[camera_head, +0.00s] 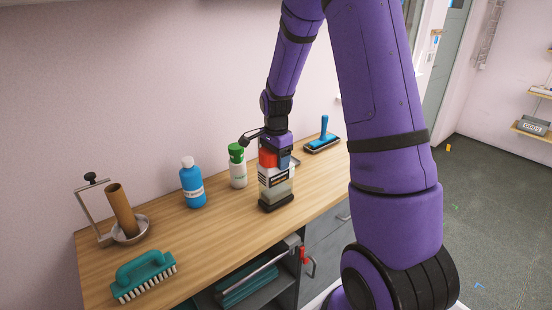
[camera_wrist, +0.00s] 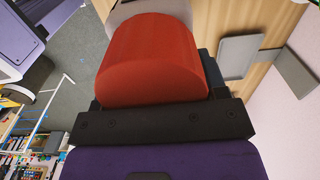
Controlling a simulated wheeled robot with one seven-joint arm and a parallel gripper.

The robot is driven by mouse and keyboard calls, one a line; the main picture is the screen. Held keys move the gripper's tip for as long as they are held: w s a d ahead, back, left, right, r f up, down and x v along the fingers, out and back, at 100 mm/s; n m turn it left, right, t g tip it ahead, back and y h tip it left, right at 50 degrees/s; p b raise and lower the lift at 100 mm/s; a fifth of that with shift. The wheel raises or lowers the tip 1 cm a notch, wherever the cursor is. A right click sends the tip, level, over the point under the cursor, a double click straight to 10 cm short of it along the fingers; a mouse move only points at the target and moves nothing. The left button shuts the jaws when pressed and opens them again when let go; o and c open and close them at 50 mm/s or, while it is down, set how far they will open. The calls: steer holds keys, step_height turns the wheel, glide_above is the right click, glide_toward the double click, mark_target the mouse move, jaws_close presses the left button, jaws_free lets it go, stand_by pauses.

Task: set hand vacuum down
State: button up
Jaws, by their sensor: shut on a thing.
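The hand vacuum (camera_head: 277,185) stands upright at the wooden counter, with a clear body, a dark label, a red upper part and a black base. Its base looks to be touching the counter top, though a small gap cannot be ruled out. My gripper (camera_head: 274,148) is above it, pointing down, and is shut on its upper part. In the wrist view the red part of the hand vacuum (camera_wrist: 153,62) fills the middle, close against my gripper's black palm. One dark finger shows at its right side; the other finger is mostly hidden.
On the counter (camera_head: 225,225) stand a green-capped white bottle (camera_head: 238,170) just left of the vacuum, a blue bottle (camera_head: 193,188), a cardboard tube on a holder (camera_head: 121,210) and a teal brush (camera_head: 143,277). A blue-handled tool (camera_head: 323,138) lies behind right. The counter left-front of the vacuum is clear.

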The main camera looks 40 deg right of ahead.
steer(key=shift+f, duration=0.1)
steer(key=o, duration=1)
steer(key=shift+c, duration=0.2)
